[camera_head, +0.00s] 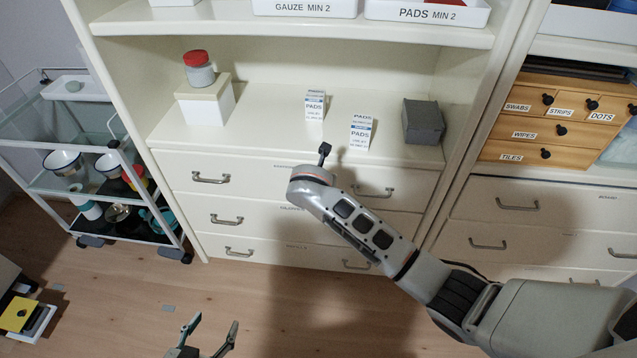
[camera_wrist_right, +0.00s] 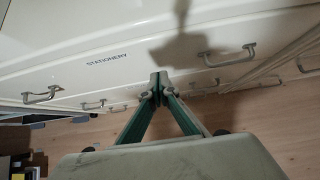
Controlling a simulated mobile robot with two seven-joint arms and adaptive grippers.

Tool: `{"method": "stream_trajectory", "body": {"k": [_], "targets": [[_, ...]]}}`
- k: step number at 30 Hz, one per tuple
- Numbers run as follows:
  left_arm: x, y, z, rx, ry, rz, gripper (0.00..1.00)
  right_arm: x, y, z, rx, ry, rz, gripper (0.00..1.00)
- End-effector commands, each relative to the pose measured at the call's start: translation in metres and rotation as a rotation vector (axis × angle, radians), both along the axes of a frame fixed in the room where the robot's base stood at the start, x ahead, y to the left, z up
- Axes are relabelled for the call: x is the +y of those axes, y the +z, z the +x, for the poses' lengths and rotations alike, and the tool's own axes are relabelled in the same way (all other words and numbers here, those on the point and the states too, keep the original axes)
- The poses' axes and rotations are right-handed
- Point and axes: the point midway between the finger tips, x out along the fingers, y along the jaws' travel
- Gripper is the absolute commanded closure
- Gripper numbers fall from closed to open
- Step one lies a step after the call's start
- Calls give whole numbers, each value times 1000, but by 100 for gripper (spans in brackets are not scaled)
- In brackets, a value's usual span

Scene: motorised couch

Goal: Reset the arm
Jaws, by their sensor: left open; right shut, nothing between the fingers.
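My right arm (camera_head: 365,228) reaches in from the right, stretched across the front of the white cabinet's drawers, with its wrist end near the upper drawers. My right gripper (camera_wrist_right: 158,88) shows in the right wrist view with its fingertips together and nothing between them, in front of drawers with metal handles. In the head view its fingers are hidden behind the wrist. My left gripper (camera_head: 208,338) is at the bottom edge of the head view, fingers apart and empty, above the wood floor.
The white cabinet (camera_head: 255,135) holds two PADS boxes (camera_head: 315,105) (camera_head: 360,132), a grey box (camera_head: 423,121) and a red-lidded jar (camera_head: 199,70). A trolley (camera_head: 95,180) stands left. Wooden drawers (camera_head: 550,125) are at right. Floor (camera_head: 290,300) before the cabinet is mostly clear.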

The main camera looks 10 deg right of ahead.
Motion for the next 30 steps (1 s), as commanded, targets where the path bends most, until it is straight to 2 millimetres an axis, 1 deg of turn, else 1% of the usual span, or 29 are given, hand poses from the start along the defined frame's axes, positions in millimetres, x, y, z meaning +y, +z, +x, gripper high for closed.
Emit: {"method": "stream_trajectory", "body": {"k": [3,7,12,15,17,20,21,23,24,26,27,29,30], "targets": [[0,0,0,0,0,0,44,4,9,-10,1,1,2,100],[0,0,0,0,0,0,44,5,15,-16,1,1,0,100],[0,0,0,0,0,0,44,5,16,-17,1,0,0,100],[0,0,0,0,0,0,44,5,12,-20,3,-10,21,100],[0,0,0,0,0,0,44,6,2,-27,6,-35,72,100],[0,0,0,-1,0,0,44,8,-27,-48,9,-127,238,100],[0,0,0,-1,0,0,44,9,-40,-59,11,-182,330,100],[0,0,0,-1,0,-1,44,10,-61,-79,14,-283,484,100],[0,0,0,-1,0,-1,44,9,-73,-92,15,-355,591,100],[0,0,0,-1,0,-1,44,7,-89,-112,16,-469,745,100],[0,0,0,-1,0,-1,44,5,-98,-126,18,-547,846,100],[0,0,0,-1,0,-1,44,0,-110,-146,17,-666,991,100],[0,0,0,-1,0,-1,44,-5,-116,-159,16,-746,1084,100]]}}
